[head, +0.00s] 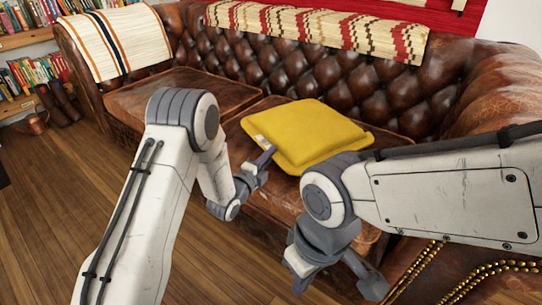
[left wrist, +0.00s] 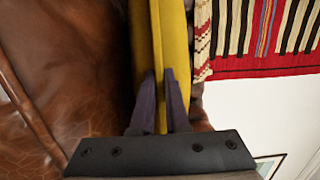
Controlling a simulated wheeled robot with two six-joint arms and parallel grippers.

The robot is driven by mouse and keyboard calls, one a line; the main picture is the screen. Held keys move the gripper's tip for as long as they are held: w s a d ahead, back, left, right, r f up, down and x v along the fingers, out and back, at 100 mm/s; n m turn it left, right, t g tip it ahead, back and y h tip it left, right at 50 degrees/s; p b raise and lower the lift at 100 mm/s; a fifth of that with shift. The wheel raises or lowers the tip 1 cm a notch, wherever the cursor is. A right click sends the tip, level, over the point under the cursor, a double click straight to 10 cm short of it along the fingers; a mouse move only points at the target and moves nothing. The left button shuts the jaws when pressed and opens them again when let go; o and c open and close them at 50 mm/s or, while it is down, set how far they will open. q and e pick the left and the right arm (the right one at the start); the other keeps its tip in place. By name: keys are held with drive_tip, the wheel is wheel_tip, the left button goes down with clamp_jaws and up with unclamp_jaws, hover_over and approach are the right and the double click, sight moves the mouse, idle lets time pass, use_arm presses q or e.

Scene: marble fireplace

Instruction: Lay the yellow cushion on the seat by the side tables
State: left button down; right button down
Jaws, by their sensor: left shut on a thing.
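The yellow cushion (head: 305,132) is at the brown leather sofa's right seat (head: 268,190), in front of the tufted backrest. It lies nearly flat, with a pale patch on its left corner; whether its underside fully rests on the seat is hidden. My left gripper (head: 264,160) is shut on the cushion's near left edge. In the left wrist view the cushion (left wrist: 160,40) passes between the two fingers of this gripper (left wrist: 162,80). My right gripper (head: 337,286) hangs low in front of the sofa, apart from the cushion, with its fingers spread and empty. No side tables show.
The sofa's left seat (head: 180,92) is bare. A striped throw (head: 118,42) covers the left arm, and a patterned blanket (head: 320,28) hangs over the backrest. The right arm (head: 500,90) rises beside the cushion's seat. Bookshelves stand at left; wooden floor (head: 60,190) is open.

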use_arm(q)
drive_tip(key=c, duration=0.9)
unclamp_jaws()
drive_tip(key=shift+f, duration=0.1)
